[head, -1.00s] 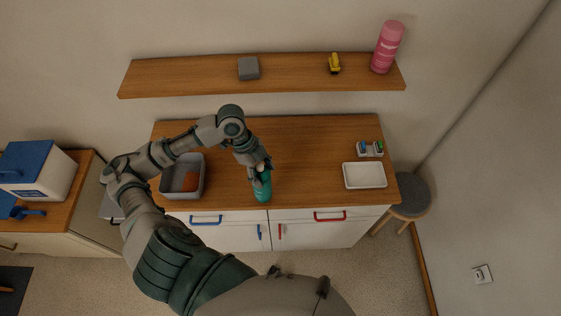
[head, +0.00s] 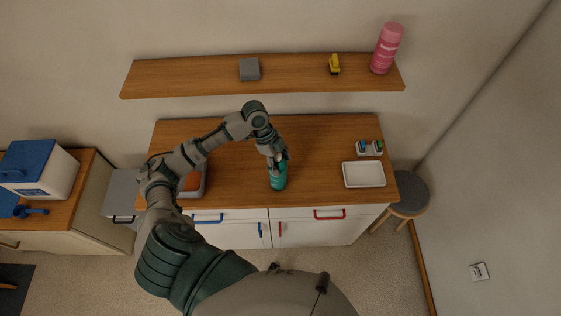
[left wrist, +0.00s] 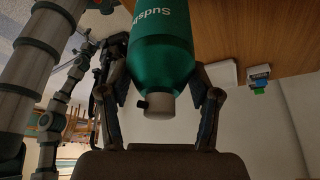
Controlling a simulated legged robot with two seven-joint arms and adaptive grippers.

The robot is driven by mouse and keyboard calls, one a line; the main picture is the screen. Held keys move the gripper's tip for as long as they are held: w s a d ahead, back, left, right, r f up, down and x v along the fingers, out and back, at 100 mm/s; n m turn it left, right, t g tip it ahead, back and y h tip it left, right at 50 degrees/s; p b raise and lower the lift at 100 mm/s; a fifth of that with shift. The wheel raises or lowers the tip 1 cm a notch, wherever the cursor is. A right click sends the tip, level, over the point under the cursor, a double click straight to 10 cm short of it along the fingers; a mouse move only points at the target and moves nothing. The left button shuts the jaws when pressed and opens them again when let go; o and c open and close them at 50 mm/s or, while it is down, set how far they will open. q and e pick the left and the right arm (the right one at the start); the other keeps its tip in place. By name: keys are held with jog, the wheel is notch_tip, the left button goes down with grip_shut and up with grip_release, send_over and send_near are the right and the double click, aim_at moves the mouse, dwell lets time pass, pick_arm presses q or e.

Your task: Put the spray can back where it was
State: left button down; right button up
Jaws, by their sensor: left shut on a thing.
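The spray can (head: 278,179) is teal green, with a white cap and a small dark nozzle. My left gripper (head: 277,160) is shut on it near its cap end. In the head view the can is over the front middle of the wooden counter (head: 235,180); I cannot tell whether its base touches the wood. In the left wrist view the green can (left wrist: 163,50) sits between my two fingers, its label partly readable as "Suds". My right gripper is in neither view.
A grey bin (head: 202,181) with an orange thing inside is partly behind my left arm. A white tray (head: 363,174) and a small holder (head: 369,148) are at the right. The shelf (head: 200,74) above holds a grey block (head: 249,69), a yellow toy (head: 334,65) and a pink bottle (head: 387,48).

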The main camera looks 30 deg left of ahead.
pick_arm(q)
jog(key=shift+c, duration=1.2)
grip_release()
jog(key=shift+a, duration=0.15)
jog(key=v, duration=1.2)
jog(key=shift+b, duration=0.4)
